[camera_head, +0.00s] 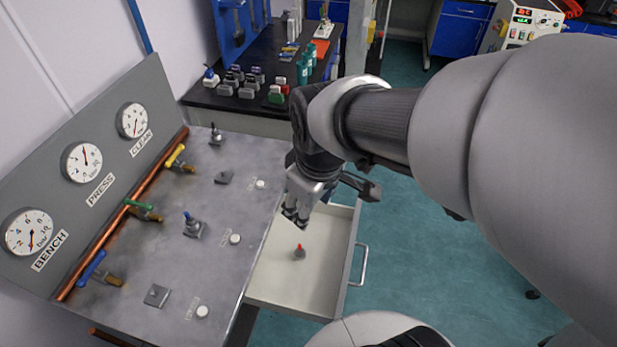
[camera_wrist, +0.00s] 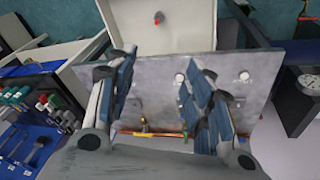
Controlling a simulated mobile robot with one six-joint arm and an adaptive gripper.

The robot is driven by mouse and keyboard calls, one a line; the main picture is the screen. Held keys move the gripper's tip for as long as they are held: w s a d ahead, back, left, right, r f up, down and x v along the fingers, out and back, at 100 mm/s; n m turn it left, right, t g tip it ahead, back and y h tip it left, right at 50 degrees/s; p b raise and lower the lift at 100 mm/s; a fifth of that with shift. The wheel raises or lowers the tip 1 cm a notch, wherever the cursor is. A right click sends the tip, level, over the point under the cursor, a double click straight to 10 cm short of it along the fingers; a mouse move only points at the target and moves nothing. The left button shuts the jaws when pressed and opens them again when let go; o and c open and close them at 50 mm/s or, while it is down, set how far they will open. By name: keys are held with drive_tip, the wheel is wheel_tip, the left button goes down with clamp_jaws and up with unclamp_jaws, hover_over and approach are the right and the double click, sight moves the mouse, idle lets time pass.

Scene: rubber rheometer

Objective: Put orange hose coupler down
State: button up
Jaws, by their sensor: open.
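A small grey coupler with a red-orange top (camera_head: 300,251) stands on the floor of the open pale drawer (camera_head: 272,281). It is the only coupler I see with that colour, and it also shows near the top of the wrist view (camera_wrist: 158,18). My gripper (camera_head: 328,200) is open, above the drawer's far part. In the wrist view its two fingers (camera_wrist: 160,75) are spread wide with nothing held between them, and the coupler lies apart from them.
The grey bench panel (camera_head: 140,235) left of the drawer carries a blue-topped coupler (camera_head: 191,226), valves with yellow, green and blue handles, and gauges behind. A black bench (camera_head: 225,112) with several small items stands beyond. The drawer floor around the coupler is clear.

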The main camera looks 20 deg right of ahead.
drive_tip(key=s+r+m+t, duration=0.1)
drive_tip(key=s+r+m, duration=0.4)
drive_tip(key=s, duration=0.5)
drive_tip(key=shift+s+a+m+t, duration=0.2)
drive_tip(key=shift+m+t, duration=0.1)
drive_tip(key=shift+m, duration=0.2)
